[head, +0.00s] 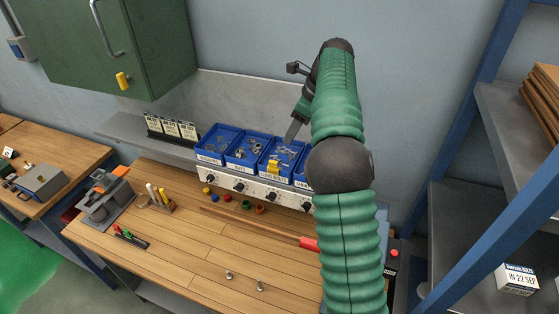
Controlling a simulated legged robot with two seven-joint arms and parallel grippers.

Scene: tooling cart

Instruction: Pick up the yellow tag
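A small yellow tag (273,167) is at the front of a blue bin in the row of bins, above its white label. Another yellow piece (122,81) is on the lower part of the green cabinet at upper left; I cannot tell whether it is a tag. My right gripper (292,132) points down above the bins, up and to the right of the yellow tag and apart from it. One grey finger shows; the other is not clear, so its opening cannot be told. My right arm hides part of the bins' right side. My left gripper is not in view.
Blue bins (205,157) of metal parts stand above a white panel with dark knobs (238,187). Coloured caps, a rod with a red end (308,244) and small metal pieces lie on the wooden worktop (180,265). A blue-framed shelf (493,95) stands at right.

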